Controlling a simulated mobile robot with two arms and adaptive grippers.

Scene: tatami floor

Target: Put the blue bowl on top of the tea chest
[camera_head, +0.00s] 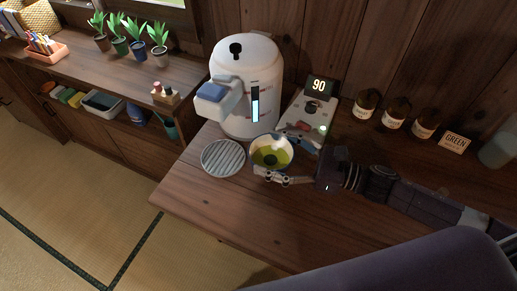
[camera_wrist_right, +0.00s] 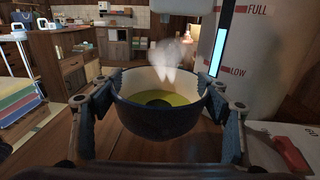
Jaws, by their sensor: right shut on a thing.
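The blue bowl (camera_head: 268,153) holds yellow-green liquid with a dark round patch in it. In the right wrist view the bowl (camera_wrist_right: 160,119) is dark blue outside and pale inside, roughly level, with steam above it. My right gripper (camera_head: 287,160) is shut on the bowl, with one finger on each side of it in the right wrist view (camera_wrist_right: 160,105). Whether the bowl touches the tabletop is hard to tell. I cannot make out for certain which piece is the tea chest. My left gripper is not in view.
A white water dispenser (camera_head: 262,85) stands just behind the bowl. A round slatted tray (camera_head: 223,158) lies left of it, and a device reading 90 (camera_head: 303,115) right. Brown jars (camera_head: 396,113) line the back. A wooden shelf (camera_head: 185,75) with plants stands left. The table's front (camera_head: 235,215) is clear.

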